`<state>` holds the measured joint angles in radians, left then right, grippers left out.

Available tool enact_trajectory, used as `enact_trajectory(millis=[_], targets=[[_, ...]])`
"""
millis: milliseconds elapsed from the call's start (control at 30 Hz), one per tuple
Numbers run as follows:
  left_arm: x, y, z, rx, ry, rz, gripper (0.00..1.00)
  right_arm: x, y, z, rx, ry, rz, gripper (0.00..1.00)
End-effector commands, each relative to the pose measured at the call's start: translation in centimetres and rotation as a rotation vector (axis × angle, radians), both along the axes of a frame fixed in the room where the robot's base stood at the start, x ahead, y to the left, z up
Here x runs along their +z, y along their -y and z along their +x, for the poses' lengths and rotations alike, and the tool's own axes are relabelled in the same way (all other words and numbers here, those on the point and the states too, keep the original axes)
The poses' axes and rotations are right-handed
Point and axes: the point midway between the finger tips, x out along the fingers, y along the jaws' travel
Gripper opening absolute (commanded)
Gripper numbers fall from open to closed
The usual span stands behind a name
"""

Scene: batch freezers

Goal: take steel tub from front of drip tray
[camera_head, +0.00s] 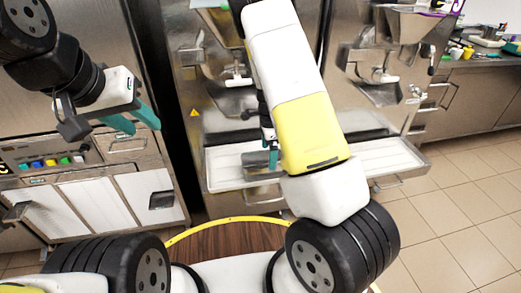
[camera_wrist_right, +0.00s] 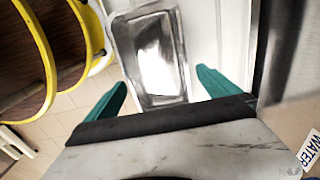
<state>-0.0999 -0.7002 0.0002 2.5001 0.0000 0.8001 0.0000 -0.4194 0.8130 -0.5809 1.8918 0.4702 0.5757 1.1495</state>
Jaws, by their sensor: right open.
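The steel tub (camera_wrist_right: 148,58), a shiny rectangular vessel, lies in the wrist view just beyond my right gripper's fingertips. In the head view the tub (camera_head: 262,188) is partly hidden behind my right arm, at the front of the white drip tray (camera_head: 224,168). My right gripper (camera_wrist_right: 160,88) is open, its two teal fingers spread on either side of the tub's near end. It holds nothing. In the head view the right gripper (camera_head: 272,158) is partly covered by its arm. My left gripper (camera_head: 138,118) is open and empty at the left.
A second drip tray (camera_head: 385,158) sits under the right freezer spout (camera_head: 382,75). A round wooden top with a yellow rim (camera_head: 225,240) is in front of the machines. A counter with small items (camera_head: 470,60) stands at the far right. Tiled floor is free at the right.

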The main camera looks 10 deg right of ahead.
Motion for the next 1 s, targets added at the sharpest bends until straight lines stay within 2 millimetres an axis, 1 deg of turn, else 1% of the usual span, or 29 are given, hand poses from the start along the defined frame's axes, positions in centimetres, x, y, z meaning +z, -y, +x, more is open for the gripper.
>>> enact_trajectory(millis=[33,100,233,333,533,833,1000], targets=[[0.0,0.0,0.0,0.000,0.000,0.000,0.36,-1.0,0.1,-0.2,-0.001,-0.005,0.000,1.00],[0.0,0.0,0.0,0.000,0.000,0.000,0.36,-2.1,0.1,-0.4,-0.003,-0.005,0.000,1.00],[0.0,0.0,0.0,0.000,0.000,0.000,0.36,-3.5,0.1,-0.3,0.000,-0.003,0.001,1.00],[0.0,0.0,0.0,0.000,0.000,0.000,0.36,-4.0,0.1,-0.3,-0.001,-0.001,0.000,1.00],[0.0,0.0,0.0,0.000,0.000,0.000,0.36,-3.9,0.0,-0.2,0.000,0.000,0.001,1.00],[0.0,0.0,0.0,0.000,0.000,0.000,0.36,-3.9,0.0,-0.2,0.001,-0.001,0.001,0.41],[0.0,0.0,0.0,0.000,0.000,0.000,0.36,-3.9,0.0,-0.2,0.001,0.000,0.001,0.41]])
